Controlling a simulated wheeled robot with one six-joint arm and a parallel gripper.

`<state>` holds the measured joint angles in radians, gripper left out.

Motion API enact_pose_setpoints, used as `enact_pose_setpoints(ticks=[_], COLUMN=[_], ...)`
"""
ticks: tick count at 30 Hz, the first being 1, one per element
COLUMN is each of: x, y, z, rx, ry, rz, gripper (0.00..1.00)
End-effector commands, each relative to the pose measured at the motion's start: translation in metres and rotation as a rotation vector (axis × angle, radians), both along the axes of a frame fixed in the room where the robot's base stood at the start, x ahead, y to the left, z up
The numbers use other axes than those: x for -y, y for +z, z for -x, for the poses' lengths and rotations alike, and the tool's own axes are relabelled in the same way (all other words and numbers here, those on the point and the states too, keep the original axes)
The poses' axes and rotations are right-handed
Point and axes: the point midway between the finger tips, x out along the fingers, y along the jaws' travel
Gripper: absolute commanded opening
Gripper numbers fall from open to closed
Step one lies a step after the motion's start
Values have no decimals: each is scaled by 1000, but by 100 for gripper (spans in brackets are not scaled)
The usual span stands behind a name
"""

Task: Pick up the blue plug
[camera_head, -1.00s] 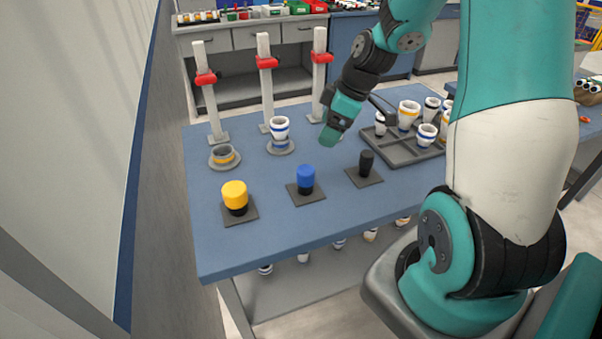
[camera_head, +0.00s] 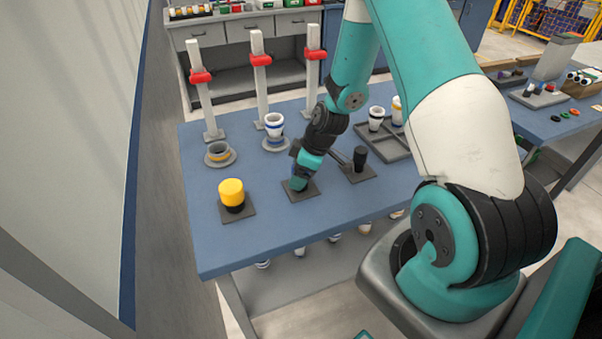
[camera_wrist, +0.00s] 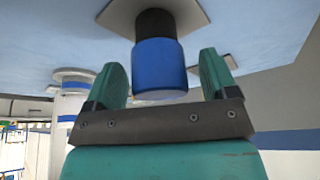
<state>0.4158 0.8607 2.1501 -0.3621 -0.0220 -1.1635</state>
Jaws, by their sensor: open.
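The blue plug (camera_wrist: 160,66) has a black lower part and stands on a square grey base plate (camera_head: 300,191). In the wrist view it sits between the two teal fingers of my gripper (camera_wrist: 163,78), with a visible gap on each side. My gripper is open around the plug and does not appear to touch it. In the head view my gripper (camera_head: 298,183) is down over the middle plate and hides the blue plug.
A yellow plug (camera_head: 232,193) stands on a plate to the left, and a black plug (camera_head: 360,157) close on the right. Behind are three posts with red clamps (camera_head: 260,60). A white cup (camera_head: 274,125) stands on a round base. A grey tray (camera_head: 395,152) holds cups.

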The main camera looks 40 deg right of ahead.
Motion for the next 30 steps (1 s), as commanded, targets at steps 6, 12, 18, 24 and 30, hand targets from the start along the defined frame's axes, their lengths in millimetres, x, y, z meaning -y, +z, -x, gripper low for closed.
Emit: enact_pose_setpoints(ticks=[6,12,18,24,30], x=[-3,-3,-2,-2,-2], y=[-9,-9,-9,-8,0], z=[-3,-3,-3,-3,-4], rx=[2,1,1,1,3], ry=[-1,0,0,0,0], rz=[1,0,0,0,0], gripper=[79,61,24,24,24])
